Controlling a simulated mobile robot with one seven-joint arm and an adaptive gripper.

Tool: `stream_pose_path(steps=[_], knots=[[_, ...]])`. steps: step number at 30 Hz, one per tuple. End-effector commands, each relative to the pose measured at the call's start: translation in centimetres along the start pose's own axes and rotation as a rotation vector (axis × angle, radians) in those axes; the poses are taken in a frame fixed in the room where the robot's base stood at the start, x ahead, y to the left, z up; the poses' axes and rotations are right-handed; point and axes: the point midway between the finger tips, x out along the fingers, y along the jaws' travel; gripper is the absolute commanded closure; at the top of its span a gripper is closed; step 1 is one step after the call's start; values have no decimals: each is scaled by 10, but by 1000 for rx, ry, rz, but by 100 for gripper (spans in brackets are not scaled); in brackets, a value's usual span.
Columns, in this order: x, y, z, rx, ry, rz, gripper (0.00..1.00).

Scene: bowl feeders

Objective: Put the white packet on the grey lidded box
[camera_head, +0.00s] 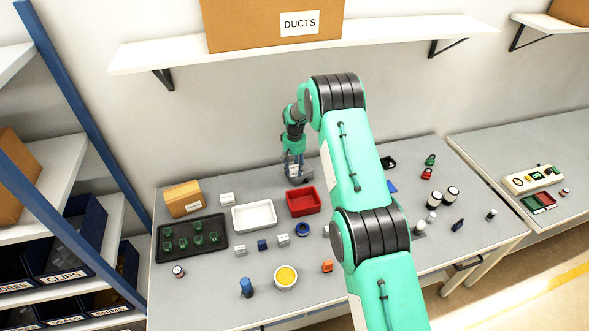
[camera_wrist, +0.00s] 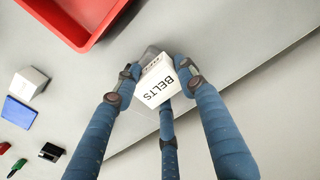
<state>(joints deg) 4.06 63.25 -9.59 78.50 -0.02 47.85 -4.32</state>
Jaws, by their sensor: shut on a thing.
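My gripper (camera_head: 294,168) is at the back of the table, just behind the red tray. In the wrist view its blue fingers (camera_wrist: 154,80) are shut on a white packet (camera_wrist: 157,86) with "BELTS" printed on it. The packet is also partly visible between the fingers in the head view (camera_head: 293,170). A grey object, apparently the grey lidded box (camera_wrist: 150,52), shows just past the packet in the wrist view. I cannot tell whether packet and box touch.
The red tray (camera_head: 304,202) and a white tray (camera_head: 254,217) stand in front of my gripper. A cardboard box (camera_head: 184,199) and a dark tray (camera_head: 191,240) of green parts are at left. A shelf (camera_head: 380,47) overhangs the back. My arm hides part of the table.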

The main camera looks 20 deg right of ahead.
Motion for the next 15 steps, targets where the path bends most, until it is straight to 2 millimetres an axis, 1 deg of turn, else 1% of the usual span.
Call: stream_pose_path(steps=[7,8,9,10,11,15], knots=[[3,0,0,0,0,0,89],[3,0,0,0,0,0,58],[3,0,0,0,0,0,50],[3,0,0,0,0,0,44],[3,0,0,0,0,0,41],[2,0,0,0,0,0,41]])
